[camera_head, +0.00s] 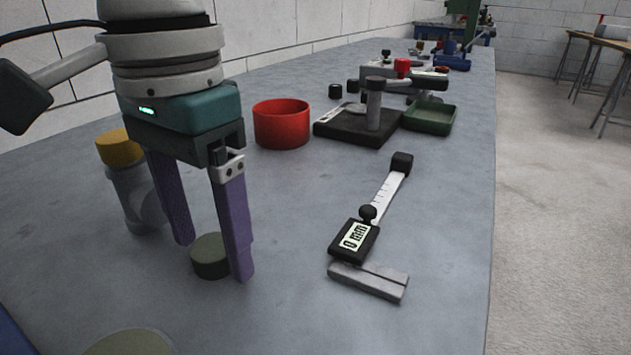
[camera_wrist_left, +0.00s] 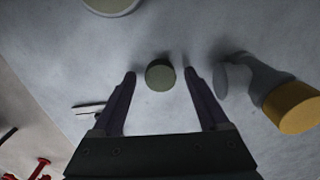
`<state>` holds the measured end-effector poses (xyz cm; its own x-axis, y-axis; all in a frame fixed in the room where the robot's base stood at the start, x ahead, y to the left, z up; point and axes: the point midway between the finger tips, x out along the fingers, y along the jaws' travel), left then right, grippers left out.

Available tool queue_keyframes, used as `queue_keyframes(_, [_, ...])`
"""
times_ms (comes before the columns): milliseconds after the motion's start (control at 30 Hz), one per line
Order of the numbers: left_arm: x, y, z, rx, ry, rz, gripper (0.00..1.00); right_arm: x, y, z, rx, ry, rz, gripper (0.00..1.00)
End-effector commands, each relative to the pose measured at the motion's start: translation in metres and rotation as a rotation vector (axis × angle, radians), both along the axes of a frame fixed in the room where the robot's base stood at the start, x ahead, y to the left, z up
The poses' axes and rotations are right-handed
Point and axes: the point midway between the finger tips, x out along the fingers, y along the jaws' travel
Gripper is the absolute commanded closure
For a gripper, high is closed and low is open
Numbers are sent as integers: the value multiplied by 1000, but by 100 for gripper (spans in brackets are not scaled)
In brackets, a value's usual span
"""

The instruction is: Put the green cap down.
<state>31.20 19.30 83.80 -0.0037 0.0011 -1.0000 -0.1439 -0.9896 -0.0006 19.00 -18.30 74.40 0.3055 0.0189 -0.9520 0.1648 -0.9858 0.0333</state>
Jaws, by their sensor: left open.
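The green cap (camera_head: 211,256) is a short dark-green cylinder standing on the grey table. It also shows in the left wrist view (camera_wrist_left: 160,75), between the fingertips with a gap on each side. My left gripper (camera_head: 216,258) has purple fingers pointing down on either side of the cap. It is open, and it also shows in the left wrist view (camera_wrist_left: 160,76). My right gripper is in neither view.
A grey fitting with a yellow top (camera_head: 120,148) stands close left of my left gripper. A red bowl (camera_head: 282,128), a black-based gauge stand (camera_head: 350,128), a green tray (camera_head: 430,118) and a digital caliper (camera_head: 355,240) lie to the right. A pale round thing (camera_head: 130,343) is at the near edge.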

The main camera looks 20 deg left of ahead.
Motion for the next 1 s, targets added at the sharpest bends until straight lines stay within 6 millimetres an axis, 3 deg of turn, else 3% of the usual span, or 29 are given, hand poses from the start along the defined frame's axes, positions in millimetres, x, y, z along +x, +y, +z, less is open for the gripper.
queue_keyframes(500, [1,-1,105,-2,-4,-1,23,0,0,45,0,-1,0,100])
queue_keyframes(700, [1,0,119,-1,-2,1,23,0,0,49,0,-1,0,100])
queue_keyframes(1000, [1,0,119,-1,-1,1,23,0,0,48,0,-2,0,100])
